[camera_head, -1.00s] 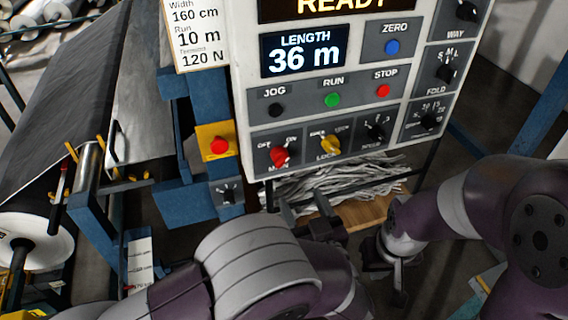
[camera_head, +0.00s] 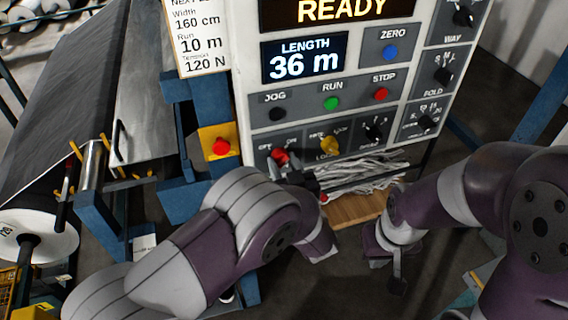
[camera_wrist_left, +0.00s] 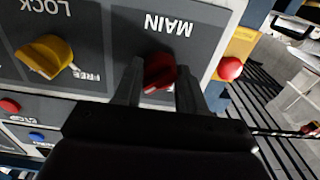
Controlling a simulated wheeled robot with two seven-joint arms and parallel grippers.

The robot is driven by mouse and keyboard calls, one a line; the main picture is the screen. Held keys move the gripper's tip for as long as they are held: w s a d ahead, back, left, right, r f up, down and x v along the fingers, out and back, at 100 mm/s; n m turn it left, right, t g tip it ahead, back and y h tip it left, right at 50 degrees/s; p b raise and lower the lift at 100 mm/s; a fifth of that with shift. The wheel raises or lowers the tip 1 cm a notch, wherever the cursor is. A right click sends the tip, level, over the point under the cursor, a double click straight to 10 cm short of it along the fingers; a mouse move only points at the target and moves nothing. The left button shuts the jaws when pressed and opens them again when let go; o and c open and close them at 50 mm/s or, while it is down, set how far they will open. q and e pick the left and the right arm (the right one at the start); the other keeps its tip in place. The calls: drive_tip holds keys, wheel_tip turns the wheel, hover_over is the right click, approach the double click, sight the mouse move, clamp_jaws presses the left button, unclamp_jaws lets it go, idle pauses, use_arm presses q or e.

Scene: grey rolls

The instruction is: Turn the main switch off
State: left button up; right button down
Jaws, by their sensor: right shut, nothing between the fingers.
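The red main switch (camera_head: 281,156) is a rotary knob at the lower left of the white control panel, under OFF and ON marks. My left gripper (camera_head: 290,170) is at this knob and hides part of it and its label. In the left wrist view, the red knob (camera_wrist_left: 160,73) sits between the two dark fingers of my left gripper (camera_wrist_left: 160,85), below the upside-down MAIN label. The fingers are apart, one on each side of the knob; I cannot tell whether they touch it. My right gripper (camera_head: 396,272) is shut and empty, low and away from the panel.
The yellow lock knob (camera_head: 328,146) is just right of the main switch; it also shows in the wrist view (camera_wrist_left: 45,54). A red button on a yellow box (camera_head: 221,147) is to the left. JOG, RUN and STOP buttons are above. Paper strips (camera_head: 365,172) lie below the panel.

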use_arm(q)
drive_tip(key=c, duration=0.3)
drive_tip(key=n+b, duration=0.5)
drive_tip(key=b, duration=0.3)
drive_tip(key=n+b, duration=0.5)
drive_tip(key=b, duration=0.3)
drive_tip(key=n+b, duration=0.6)
drive_tip(key=b, duration=0.2)
drive_tip(key=shift+d+f, duration=0.1)
drive_tip(key=shift+f, duration=0.15)
drive_tip(key=shift+r+n+b, duration=0.25)
drive_tip(key=shift+n+b, duration=0.85)
drive_tip(key=shift+b, duration=0.1)
